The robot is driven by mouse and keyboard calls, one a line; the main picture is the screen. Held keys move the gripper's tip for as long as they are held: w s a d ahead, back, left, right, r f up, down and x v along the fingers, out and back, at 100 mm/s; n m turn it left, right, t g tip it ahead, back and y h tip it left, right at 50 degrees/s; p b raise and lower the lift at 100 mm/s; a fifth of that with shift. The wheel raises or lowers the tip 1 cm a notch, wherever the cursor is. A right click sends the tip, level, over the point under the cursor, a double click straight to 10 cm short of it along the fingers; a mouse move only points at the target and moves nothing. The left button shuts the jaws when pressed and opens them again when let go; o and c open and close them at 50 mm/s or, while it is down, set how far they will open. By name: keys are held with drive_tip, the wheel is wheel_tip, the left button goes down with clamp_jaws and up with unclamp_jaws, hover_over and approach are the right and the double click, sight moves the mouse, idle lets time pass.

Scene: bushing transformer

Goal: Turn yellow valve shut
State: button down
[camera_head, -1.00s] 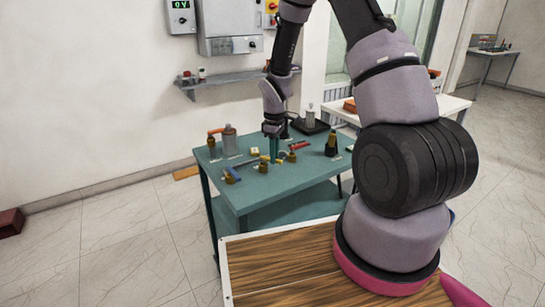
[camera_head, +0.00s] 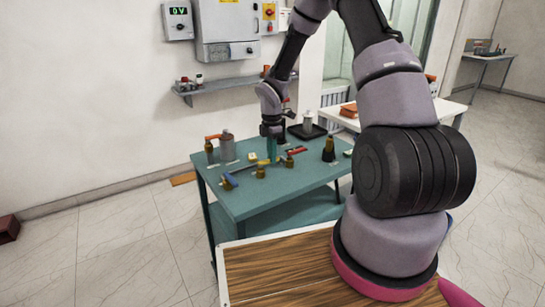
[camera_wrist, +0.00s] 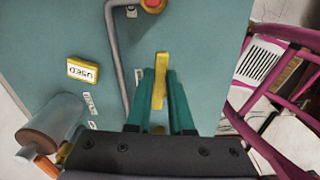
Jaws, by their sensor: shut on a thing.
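The yellow valve handle (camera_wrist: 160,80) is a flat yellow bar in the wrist view, on a grey pipe set over the teal table top. My gripper (camera_wrist: 160,88) has its two green fingers on either side of this bar, shut on it. The bar stands lengthwise between the fingers and sticks out past their tips. The valve body under it is hidden by the gripper. In the head view my gripper (camera_head: 271,152) points down over the teal table (camera_head: 245,205), and the handle is too small there to make out clearly.
A grey cylinder with an orange top (camera_head: 227,147) stands at the table's left. A blue-handled valve (camera_head: 229,181) and a red-handled one (camera_head: 296,151) flank my gripper. A dark bottle-like part (camera_head: 328,149) stands at the right.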

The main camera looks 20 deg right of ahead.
drive_tip(key=shift+w+n, duration=0.25)
drive_tip(key=shift+n, duration=0.35)
drive_tip(key=shift+w+a, duration=0.1)
drive_tip(key=c, duration=0.8)
unclamp_jaws()
wheel_tip(320, 180, up, 11)
